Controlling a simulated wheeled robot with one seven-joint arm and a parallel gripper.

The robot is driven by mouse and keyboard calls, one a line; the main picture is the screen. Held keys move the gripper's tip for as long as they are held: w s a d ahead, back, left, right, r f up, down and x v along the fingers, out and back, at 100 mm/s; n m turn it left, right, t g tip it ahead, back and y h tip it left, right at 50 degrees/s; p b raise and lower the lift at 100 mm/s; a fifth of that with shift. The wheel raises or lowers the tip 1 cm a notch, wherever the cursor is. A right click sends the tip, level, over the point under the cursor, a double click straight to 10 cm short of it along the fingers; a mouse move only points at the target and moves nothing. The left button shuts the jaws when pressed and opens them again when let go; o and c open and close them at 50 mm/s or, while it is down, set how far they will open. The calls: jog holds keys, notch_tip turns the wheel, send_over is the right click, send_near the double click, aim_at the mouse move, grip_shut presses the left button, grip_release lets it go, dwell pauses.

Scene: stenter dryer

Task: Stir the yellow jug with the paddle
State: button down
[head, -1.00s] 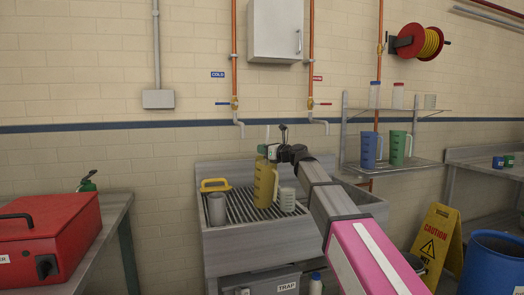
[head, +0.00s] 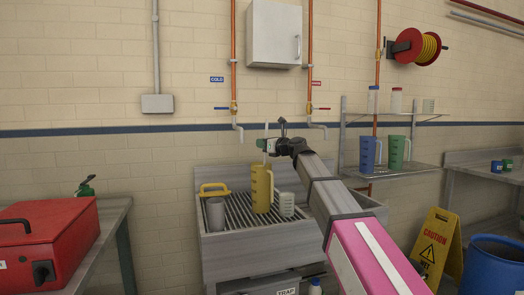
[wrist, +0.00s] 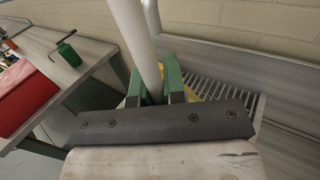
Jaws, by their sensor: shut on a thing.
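The yellow jug (head: 262,188) stands upright on the ribbed drainboard of the sink unit in the head view. My gripper (head: 265,146) is just above the jug's mouth, shut on the paddle (head: 266,130), a pale, thin, near-upright shaft. In the wrist view the paddle (wrist: 139,35) runs as a thick white rod between the green fingers of my gripper (wrist: 160,82). A bit of yellow shows behind the fingers there. The paddle's lower end is hidden, so I cannot tell how deep it sits in the jug.
A grey beaker (head: 216,213) and a yellow-handled item (head: 214,187) stand left of the jug; a pale measuring cup (head: 287,204) stands close on its right. Taps hang from pipes above the sink unit (head: 250,247). A red case (head: 55,240) sits on the left bench.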

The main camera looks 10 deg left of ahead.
notch_tip(320, 180, up, 10)
jog(key=shift+d+f, duration=0.2)
jog(key=shift+d, duration=0.05)
dwell(0.6)
jog(key=shift+s, duration=0.1)
dwell(0.3)
jog(key=shift+r, duration=0.1)
notch_tip(320, 180, up, 5)
jog(key=shift+f, duration=0.1)
dwell(0.6)
